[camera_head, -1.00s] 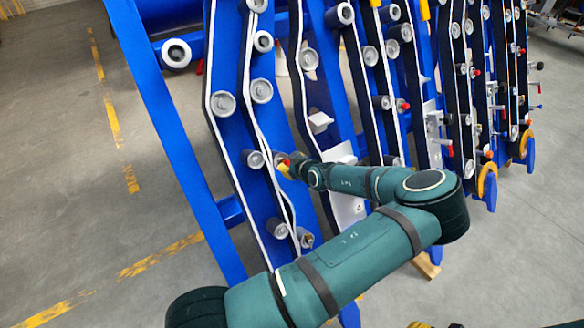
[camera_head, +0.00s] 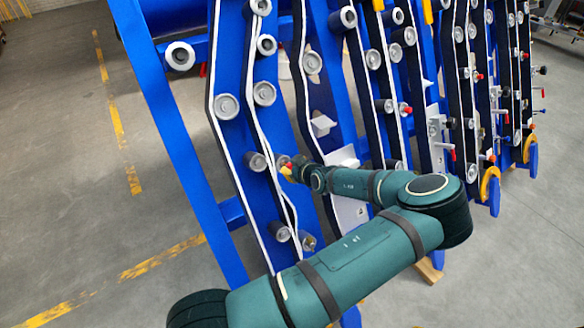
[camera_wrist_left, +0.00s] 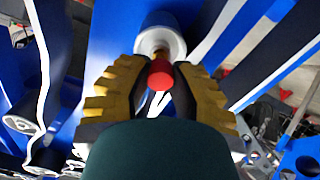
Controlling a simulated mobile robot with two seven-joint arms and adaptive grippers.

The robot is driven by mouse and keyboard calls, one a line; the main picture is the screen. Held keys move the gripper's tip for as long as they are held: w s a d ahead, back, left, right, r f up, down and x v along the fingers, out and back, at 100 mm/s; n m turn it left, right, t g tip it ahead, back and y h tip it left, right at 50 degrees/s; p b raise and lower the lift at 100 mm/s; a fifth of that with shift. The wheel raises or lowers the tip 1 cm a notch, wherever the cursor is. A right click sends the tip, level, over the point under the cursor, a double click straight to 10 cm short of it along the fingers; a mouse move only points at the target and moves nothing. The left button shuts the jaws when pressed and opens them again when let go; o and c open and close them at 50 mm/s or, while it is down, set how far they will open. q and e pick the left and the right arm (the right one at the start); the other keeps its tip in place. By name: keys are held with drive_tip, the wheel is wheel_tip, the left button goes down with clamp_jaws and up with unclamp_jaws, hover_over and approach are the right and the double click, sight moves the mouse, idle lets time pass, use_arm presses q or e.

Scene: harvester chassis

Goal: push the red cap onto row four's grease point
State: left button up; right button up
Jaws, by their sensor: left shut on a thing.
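My left gripper (camera_wrist_left: 160,82) has yellow ridged fingers and is shut on the red cap (camera_wrist_left: 160,76), which shows between the dark fingertips in the left wrist view. Right in front of the cap is the end of a grey roller (camera_wrist_left: 162,38) on a blue bar; whether cap and roller touch I cannot tell. In the head view the left gripper (camera_head: 288,171) is small, at the lower part of the nearest rows, beside a grey roller (camera_head: 257,161). Its arm hides part of the rows behind. I cannot tell row four's grease point by any label. My right gripper is not in view.
Blue row units with black-and-white belts and grey rollers (camera_head: 226,106) stand close together from the middle to the right. A blue frame beam (camera_head: 183,150) runs down on the left. The concrete floor (camera_head: 60,180) at the left is clear.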

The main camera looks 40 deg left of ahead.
use_arm(q)
drive_tip(key=shift+b+x, duration=0.7)
drive_tip(key=shift+x, duration=0.4)
drive_tip(key=p+v, duration=0.2)
drive_tip(key=v, duration=0.2)
drive_tip(key=shift+d+r+p, duration=0.1)
drive_tip(key=shift+d+p, duration=0.05)
drive_tip(key=shift+p, duration=0.25)
drive_tip(key=shift+b+x, duration=0.6)
drive_tip(key=shift+x, duration=0.35)
drive_tip(key=shift+b+x, duration=0.75)
drive_tip(key=shift+x, duration=0.45)
idle(1.0)
